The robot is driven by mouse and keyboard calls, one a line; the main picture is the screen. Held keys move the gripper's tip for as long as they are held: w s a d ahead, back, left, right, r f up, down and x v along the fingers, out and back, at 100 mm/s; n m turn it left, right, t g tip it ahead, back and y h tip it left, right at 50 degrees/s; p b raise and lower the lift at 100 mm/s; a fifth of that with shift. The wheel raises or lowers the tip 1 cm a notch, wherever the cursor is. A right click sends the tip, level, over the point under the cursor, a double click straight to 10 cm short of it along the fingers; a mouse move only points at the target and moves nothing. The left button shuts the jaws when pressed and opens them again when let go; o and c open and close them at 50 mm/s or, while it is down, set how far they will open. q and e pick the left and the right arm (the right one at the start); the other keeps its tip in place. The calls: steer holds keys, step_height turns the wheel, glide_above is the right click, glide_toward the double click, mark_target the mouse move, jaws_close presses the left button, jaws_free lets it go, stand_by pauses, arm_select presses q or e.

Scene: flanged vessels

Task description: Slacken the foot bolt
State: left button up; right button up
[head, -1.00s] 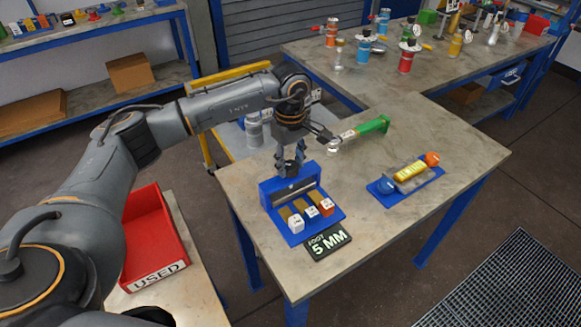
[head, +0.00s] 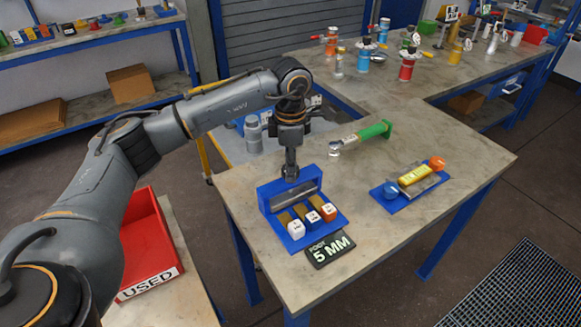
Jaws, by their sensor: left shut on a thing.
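My left gripper (head: 291,172) points down at the back of a blue rack (head: 270,190). It is shut on a small dark grey piece there, mostly hidden by the fingers. A tool with a green handle (head: 375,130) lies behind the rack to the right. I cannot make out the foot bolt. My right gripper is not in view.
A red bin (head: 150,245) marked "USED" stands at the lower left. Several flanged vessels, one red (head: 406,69), stand on the far bench. The table's right front is clear.

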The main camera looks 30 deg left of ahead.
arm_select(q)
steer(key=n, duration=0.3)
steer(key=shift+n+b, duration=0.3)
steer(key=shift+b, duration=0.05)
steer(key=n, duration=0.3)
steer(key=shift+n, duration=0.3)
steer(key=n, duration=0.3)
steer(key=shift+n+b, duration=0.3)
steer(key=shift+b, duration=0.1)
steer(key=shift+n, duration=2)
steer(key=o, duration=1.1)
